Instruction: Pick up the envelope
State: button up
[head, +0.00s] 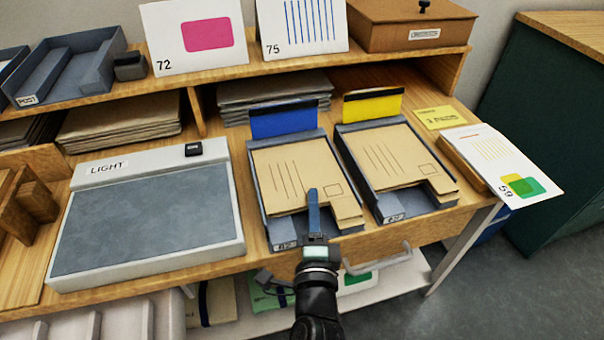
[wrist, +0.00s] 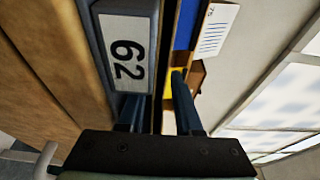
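A tan envelope (head: 290,172) with printed lines lies in the left grey tray (head: 285,243), below a blue card. A similar tan envelope (head: 380,158) lies in the right grey tray (head: 392,215), below a yellow card. My gripper (head: 313,198) is at the front of the left tray. Its upper finger shows over the envelope's front part; the other finger is hidden in the head view. In the wrist view my gripper (wrist: 157,112) has its fingers apart, beside the tray's label 62 (wrist: 126,52). Whether an envelope edge lies between them is unclear.
A light box (head: 150,225) fills the table's left side. A shelf behind holds paper stacks (head: 125,118), cards (head: 195,38) and a wooden box (head: 410,27). A card (head: 505,160) and a yellow note (head: 440,117) lie at right. A drawer handle (head: 378,262) projects below the trays.

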jog(key=shift+c, duration=0.3)
grip_shut()
